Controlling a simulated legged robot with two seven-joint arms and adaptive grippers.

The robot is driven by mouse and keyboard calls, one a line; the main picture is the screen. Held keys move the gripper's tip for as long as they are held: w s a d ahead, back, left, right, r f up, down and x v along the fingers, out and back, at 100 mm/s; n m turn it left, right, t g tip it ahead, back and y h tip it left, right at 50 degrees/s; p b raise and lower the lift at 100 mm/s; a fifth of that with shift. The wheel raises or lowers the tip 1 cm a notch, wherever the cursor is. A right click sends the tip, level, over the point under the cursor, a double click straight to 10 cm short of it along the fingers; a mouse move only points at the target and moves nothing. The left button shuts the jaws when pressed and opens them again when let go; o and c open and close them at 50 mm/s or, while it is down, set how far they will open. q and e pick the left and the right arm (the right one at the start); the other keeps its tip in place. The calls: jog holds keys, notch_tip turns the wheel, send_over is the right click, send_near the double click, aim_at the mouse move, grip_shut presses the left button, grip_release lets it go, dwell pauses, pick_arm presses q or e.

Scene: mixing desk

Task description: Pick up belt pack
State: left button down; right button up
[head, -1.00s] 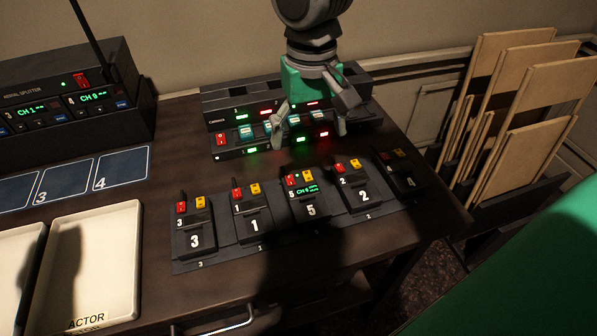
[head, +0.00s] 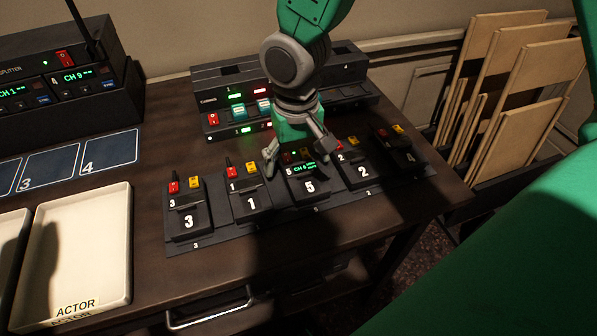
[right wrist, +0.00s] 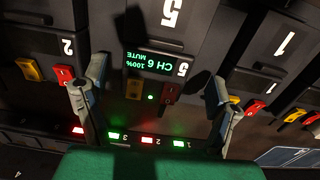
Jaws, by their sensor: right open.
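Several black belt packs stand in a row on a dark mat (head: 215,240): pack 3 (head: 188,222), pack 1 (head: 250,203), pack 5 (head: 309,187), pack 2 (head: 362,171) and a shadowed one (head: 405,158) at the right end. Pack 5 has a lit green display reading CH 6 MUTE in the right wrist view (right wrist: 158,63). My right gripper (head: 297,160) is open and empty, above the top end of pack 5. In the right wrist view its fingers (right wrist: 155,105) stand apart on either side of that pack's switches. My left gripper is not in view.
A charger unit (head: 235,75) with lit displays stands behind the row. White trays (head: 125,250) and blue numbered squares (head: 108,154) lie to the left. A splitter box (head: 110,70) stands at back left.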

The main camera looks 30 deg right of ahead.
jog(key=shift+a+f, duration=0.2)
jog(key=shift+f, duration=0.45)
jog(key=shift+d, duration=0.35)
jog(key=shift+c, duration=0.8)
jog(key=shift+d, duration=0.3)
jog(key=c, duration=1.2)
jog(key=shift+a, duration=0.1)
